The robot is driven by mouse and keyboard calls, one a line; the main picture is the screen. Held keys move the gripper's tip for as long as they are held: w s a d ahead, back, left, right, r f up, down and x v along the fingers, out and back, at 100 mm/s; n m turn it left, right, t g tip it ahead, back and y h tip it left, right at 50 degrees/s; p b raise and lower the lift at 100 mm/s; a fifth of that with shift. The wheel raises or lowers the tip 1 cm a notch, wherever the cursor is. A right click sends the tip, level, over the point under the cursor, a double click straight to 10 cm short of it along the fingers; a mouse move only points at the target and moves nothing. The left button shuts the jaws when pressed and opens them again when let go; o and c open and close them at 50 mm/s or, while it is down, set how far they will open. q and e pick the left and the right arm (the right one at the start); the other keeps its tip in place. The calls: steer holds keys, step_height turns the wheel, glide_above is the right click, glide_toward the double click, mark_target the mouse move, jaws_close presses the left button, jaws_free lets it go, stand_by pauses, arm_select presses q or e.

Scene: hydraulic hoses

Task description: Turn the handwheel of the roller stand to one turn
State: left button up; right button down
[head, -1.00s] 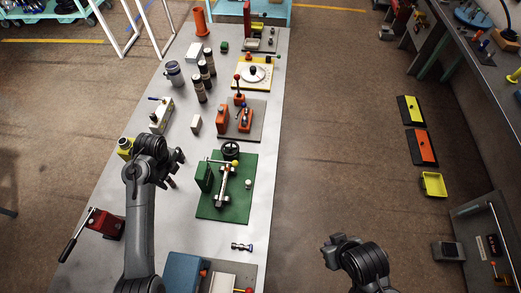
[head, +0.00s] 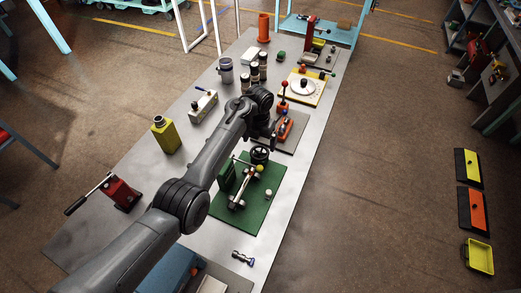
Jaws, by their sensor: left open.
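The roller stand sits on a green base plate (head: 262,207) on the grey bench, with a silver roller and a yellow knob. Its black handwheel (head: 260,155) is at the far end of the plate. My left arm reaches in from the lower left across the bench. My left gripper (head: 272,136) points down just beyond the handwheel in the picture and is open, with nothing seen between its fingers. I cannot tell whether it touches the wheel. My right gripper is out of view.
An orange device (head: 290,125) on a grey plate stands just beyond the gripper. A yellow bottle (head: 165,134) and a red lever device (head: 121,192) are on the left. A small metal fitting (head: 243,258) lies near the front. The bench's right edge is close to the green plate.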

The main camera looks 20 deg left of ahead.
mark_target(260, 152)
arm_select(q)
steer(key=shift+f+b, duration=0.5)
steer(key=shift+f, duration=2.2)
steer(key=c, duration=1)
steer(key=shift+n, duration=0.4)
